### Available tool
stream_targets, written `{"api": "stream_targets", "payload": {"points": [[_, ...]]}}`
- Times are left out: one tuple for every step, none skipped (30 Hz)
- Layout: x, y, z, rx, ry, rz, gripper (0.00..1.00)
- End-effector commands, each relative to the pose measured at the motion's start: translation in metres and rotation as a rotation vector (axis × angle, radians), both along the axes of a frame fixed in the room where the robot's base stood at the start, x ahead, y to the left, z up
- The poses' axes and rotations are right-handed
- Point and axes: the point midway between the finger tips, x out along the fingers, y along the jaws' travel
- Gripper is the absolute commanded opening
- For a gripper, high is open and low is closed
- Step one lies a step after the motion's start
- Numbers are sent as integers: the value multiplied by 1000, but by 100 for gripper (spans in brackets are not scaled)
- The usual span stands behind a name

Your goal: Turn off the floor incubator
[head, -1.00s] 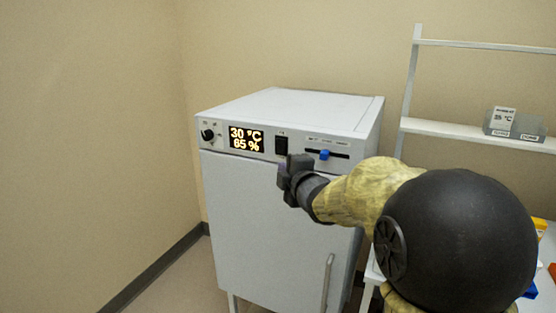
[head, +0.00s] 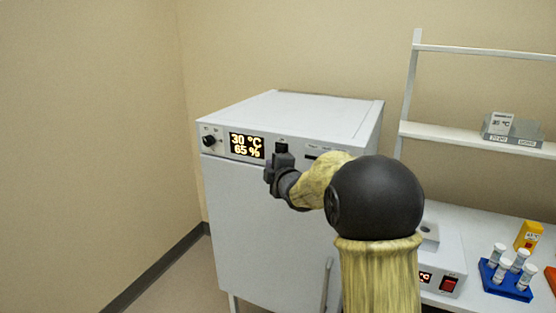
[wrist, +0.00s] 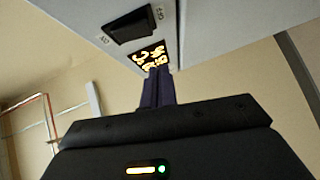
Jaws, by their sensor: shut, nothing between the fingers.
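The floor incubator (head: 262,220) is a white cabinet against the back wall in the head view. Its display (head: 246,145) is lit and reads 30 °C and 65 %. A black knob (head: 209,141) sits left of the display. The black rocker switch (head: 282,147) is right of the display, its lower part hidden by my gripper. In the wrist view the dark switch (wrist: 128,24) shows at upper left, beside the lit display (wrist: 152,55). My gripper (head: 278,164) is shut and empty, just in front of the panel near the switch. I cannot tell whether it touches. My arm hides the slider.
At right, a bench (head: 465,225) holds a small device with a red switch (head: 450,285), a blue rack of tubes (head: 505,280) and a yellow box (head: 529,235). A shelf (head: 470,136) stands above it. The floor left of the incubator is clear.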

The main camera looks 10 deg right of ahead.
Motion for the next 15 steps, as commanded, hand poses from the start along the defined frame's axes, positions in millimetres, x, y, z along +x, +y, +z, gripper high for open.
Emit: {"api": "stream_targets", "payload": {"points": [[7, -4, 1, -1, 2, -3, 0], [10, -8, 1, 0, 3, -4, 0], [15, -11, -1, 0, 3, -4, 0], [18, -13, -1, 0, 2, -3, 0], [21, -15, -2, 0, 1, -3, 0], [24, -18, -3, 1, 2, -3, 0], [26, -20, -4, 1, 1, -3, 0], [28, -21, -4, 1, 0, -2, 0], [30, -22, -6, 1, 1, -1, 0], [31, -22, -6, 1, 1, -1, 0], [32, -23, -7, 1, 1, 0, 0], [32, -23, -7, 0, 0, 0, 0], [32, -23, -7, 0, 0, 0, 0], [32, -23, -8, 0, 0, 0, 0], [32, -23, -8, 0, 0, 0, 0]]}}
